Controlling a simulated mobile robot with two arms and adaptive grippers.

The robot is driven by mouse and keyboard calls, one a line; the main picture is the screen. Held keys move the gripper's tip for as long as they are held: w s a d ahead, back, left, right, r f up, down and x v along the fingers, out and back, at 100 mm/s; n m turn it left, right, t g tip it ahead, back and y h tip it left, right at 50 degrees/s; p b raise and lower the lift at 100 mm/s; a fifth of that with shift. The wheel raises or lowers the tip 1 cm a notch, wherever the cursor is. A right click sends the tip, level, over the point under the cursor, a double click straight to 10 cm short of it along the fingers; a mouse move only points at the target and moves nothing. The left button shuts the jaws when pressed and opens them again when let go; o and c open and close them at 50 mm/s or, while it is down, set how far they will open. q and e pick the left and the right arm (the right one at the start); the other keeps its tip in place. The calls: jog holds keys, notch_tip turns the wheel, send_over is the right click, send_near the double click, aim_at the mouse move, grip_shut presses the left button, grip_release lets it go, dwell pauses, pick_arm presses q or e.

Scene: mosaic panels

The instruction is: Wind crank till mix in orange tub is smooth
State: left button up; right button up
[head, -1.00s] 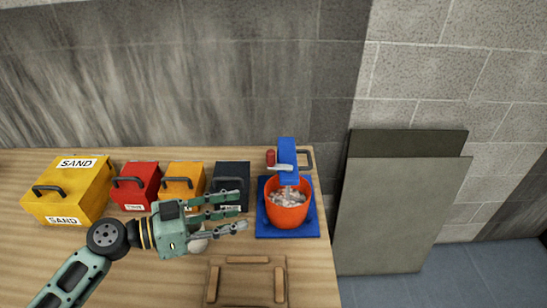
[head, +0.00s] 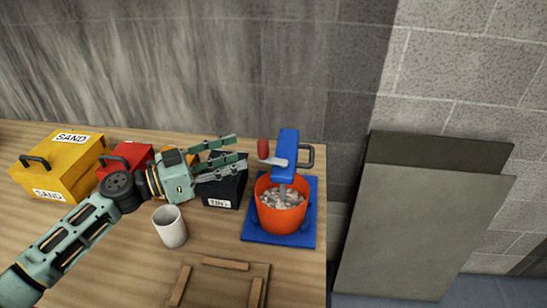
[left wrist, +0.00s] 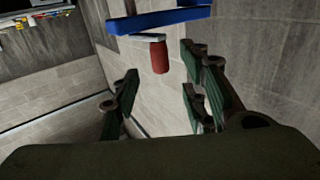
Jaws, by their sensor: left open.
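The orange tub (head: 268,208) stands on a blue base plate (head: 256,236) and holds a lumpy, pale grey mix (head: 282,197). A blue mixer head (head: 287,152) rises above it, with a shaft going down into the mix. The crank's red handle (head: 263,149) stands upright at the left end of a metal arm (head: 274,161). My left gripper (head: 238,150) is open and empty, just left of the red handle and apart from it. In the left wrist view the red handle (left wrist: 159,57) shows ahead, between the spread fingers. My right gripper is not in view.
A white cup (head: 171,232) and a wooden frame (head: 222,263) are on the table in front. Yellow (head: 62,172), red (head: 125,154), orange and black (head: 226,188) boxes stand to the left. The table's right edge is close beside the mixer. Panels (head: 420,225) lean on the wall.

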aim_at(263, 150)
pick_arm(q)
jog(key=p+x, duration=0.3)
jog(key=x, duration=0.4)
jog(key=shift+d+f+p, duration=0.1)
jog(key=shift+d+p, duration=0.15)
jog(key=shift+p, duration=0.15)
jog(key=shift+w+d+f, duration=0.1)
jog(key=shift+w+d, duration=0.1)
jog(key=shift+d, duration=0.1)
jog(key=shift+w+d, duration=0.1)
jog(key=shift+d, duration=0.05)
jog(key=shift+c, duration=0.4)
grip_shut()
